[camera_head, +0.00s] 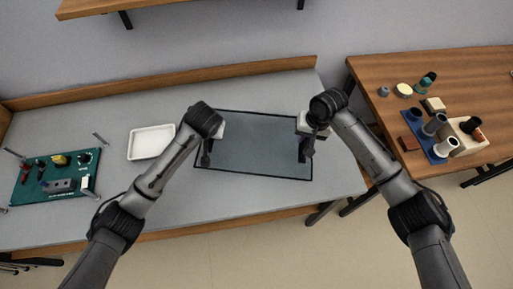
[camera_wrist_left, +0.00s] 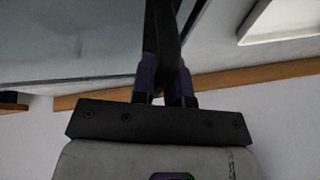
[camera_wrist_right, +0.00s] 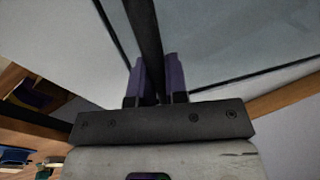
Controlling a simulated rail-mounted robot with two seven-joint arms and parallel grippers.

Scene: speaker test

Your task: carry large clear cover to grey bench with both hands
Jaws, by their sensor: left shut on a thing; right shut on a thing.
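The large clear cover (camera_head: 255,150) is a see-through pane with a dark rim, over the right part of the grey bench (camera_head: 225,90) in the head view. My left gripper (camera_head: 206,158) is shut on a dark bar at its left side. My right gripper (camera_head: 304,156) is shut on the matching bar at its right side. In the left wrist view the fingers (camera_wrist_left: 166,85) close around the bar, with the clear cover (camera_wrist_left: 70,40) beside it. The right wrist view shows the fingers (camera_wrist_right: 160,80) on the other bar. Whether the cover touches the bench I cannot tell.
A white tray (camera_head: 151,143) lies on the bench left of the cover. A green board (camera_head: 57,178) with parts and posts stands at the far left. A wooden table (camera_head: 455,85) at the right holds a blue block (camera_head: 437,152), cylinders and small items.

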